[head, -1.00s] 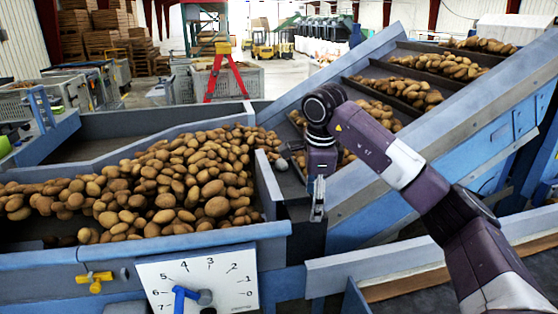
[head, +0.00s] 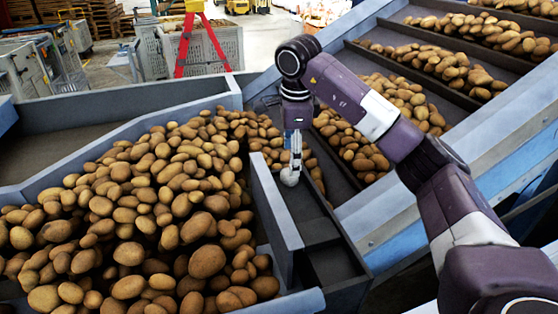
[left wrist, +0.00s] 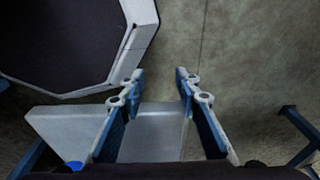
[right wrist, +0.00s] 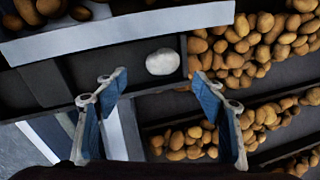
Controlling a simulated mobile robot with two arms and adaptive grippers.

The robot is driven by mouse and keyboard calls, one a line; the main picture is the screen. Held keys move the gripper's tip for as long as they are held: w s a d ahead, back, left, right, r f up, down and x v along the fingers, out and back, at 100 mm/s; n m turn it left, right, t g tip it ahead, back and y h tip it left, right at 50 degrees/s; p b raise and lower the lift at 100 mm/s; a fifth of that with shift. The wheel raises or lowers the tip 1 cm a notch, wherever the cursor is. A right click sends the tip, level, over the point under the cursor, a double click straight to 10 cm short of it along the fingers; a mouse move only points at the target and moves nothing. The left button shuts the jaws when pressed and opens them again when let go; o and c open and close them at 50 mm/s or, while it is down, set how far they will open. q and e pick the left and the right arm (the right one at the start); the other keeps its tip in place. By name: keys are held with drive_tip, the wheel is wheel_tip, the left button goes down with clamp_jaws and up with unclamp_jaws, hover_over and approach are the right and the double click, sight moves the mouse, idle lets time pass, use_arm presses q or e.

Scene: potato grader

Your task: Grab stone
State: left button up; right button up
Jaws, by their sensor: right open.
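A pale, rounded stone (head: 289,177) lies in the dark channel between the potato bin and the inclined conveyor. It also shows in the right wrist view (right wrist: 162,61), just beyond the fingertips. My right gripper (head: 295,156) points down right by the stone and hides part of its top in the head view. In the right wrist view its two blue fingers (right wrist: 158,80) are apart with nothing between them. I cannot tell if a finger touches the stone. My left gripper (left wrist: 159,75) is open and empty over floor and a grey panel, and is outside the head view.
A bin full of potatoes (head: 160,210) stands left of the channel, behind a blue-grey wall (head: 272,205). The inclined conveyor (head: 375,55) with ribs and potatoes rises at the right. The near part of the channel (head: 325,235) is clear.

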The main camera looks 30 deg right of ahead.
drive_tip(key=shift+w+r, duration=0.1)
drive_tip(key=shift+w, duration=0.1)
wheel_tip(320, 180, down, 2)
drive_tip(key=shift+s+d+p, duration=0.1)
drive_tip(key=shift+p, duration=0.35)
drive_tip(key=shift+f, duration=0.35)
drive_tip(key=f, duration=0.1)
drive_tip(key=w+f+p, duration=0.1)
drive_tip(key=f, duration=0.1)
drive_tip(key=f+p, duration=0.1)
drive_tip(key=shift+w+d+f, duration=0.15)
drive_tip(key=shift+d, duration=0.2)
drive_tip(key=shift+f, duration=0.1)
drive_tip(key=c, duration=1.3)
use_arm(q)
drive_tip(key=shift+g, duration=0.3)
drive_tip(key=s+r, duration=0.2)
drive_tip(key=s, duration=0.1)
drive_tip(key=shift+s+a+r, duration=0.2)
drive_tip(key=shift+s+r, duration=0.1)
drive_tip(key=shift+r, duration=0.1)
